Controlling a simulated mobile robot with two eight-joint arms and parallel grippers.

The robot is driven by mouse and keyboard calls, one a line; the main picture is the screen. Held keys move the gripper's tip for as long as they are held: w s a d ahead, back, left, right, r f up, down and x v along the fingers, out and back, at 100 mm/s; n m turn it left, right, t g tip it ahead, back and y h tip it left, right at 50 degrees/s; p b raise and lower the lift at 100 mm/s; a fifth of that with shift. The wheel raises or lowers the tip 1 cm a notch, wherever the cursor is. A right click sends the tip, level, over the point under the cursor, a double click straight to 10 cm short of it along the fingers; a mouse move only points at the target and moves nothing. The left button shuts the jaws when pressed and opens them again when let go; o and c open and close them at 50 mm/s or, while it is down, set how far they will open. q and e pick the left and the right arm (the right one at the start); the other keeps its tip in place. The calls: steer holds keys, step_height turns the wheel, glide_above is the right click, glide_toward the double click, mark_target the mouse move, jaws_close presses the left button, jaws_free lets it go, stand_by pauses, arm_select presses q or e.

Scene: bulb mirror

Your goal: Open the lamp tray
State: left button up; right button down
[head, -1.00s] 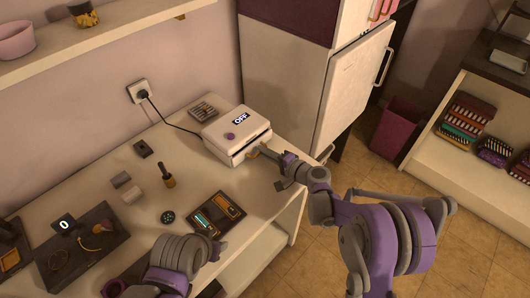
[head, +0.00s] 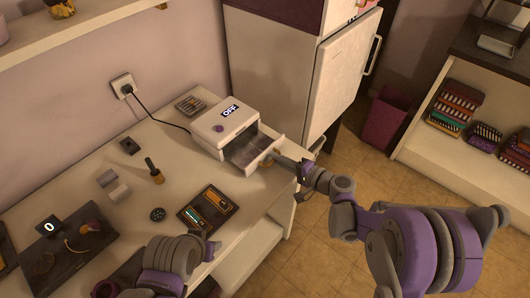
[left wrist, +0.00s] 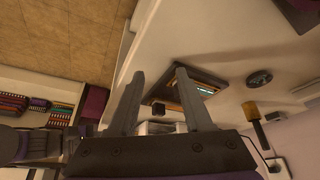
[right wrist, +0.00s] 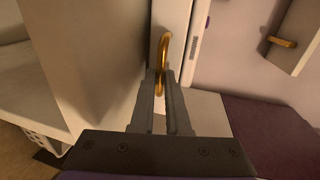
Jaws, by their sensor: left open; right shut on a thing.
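The lamp (head: 216,124) is a white box on the table, its display reading OFF. Its tray (head: 265,156) is slid out at the front, and the dark inside of the tray shows. My right gripper (head: 280,161) is at the tray's front. In the right wrist view it is shut on the tray's gold handle (right wrist: 164,48). My left gripper (left wrist: 155,85) is open and empty in the left wrist view, over the table's front edge near a dark palette case (left wrist: 205,85).
The palette case also shows in the head view (head: 187,216). A brush bottle (head: 155,172), grey blocks (head: 115,187) and a dark board (head: 48,254) with a 0 display lie to its left. A tall white cabinet (head: 340,75) stands behind the lamp's right. A cord runs to the wall socket.

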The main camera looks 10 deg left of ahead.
arm_select(q)
steer(key=shift+f, duration=0.15)
arm_select(e)
steer(key=shift+s+d, duration=0.25)
steer(key=shift+d, duration=0.2)
steer(key=c, duration=0.9)
jaws_free()
steer(key=v, duration=1)
steer(key=shift+s+d+r, duration=0.15)
steer(key=shift+d+r, duration=0.05)
steer(key=shift+d, duration=0.1)
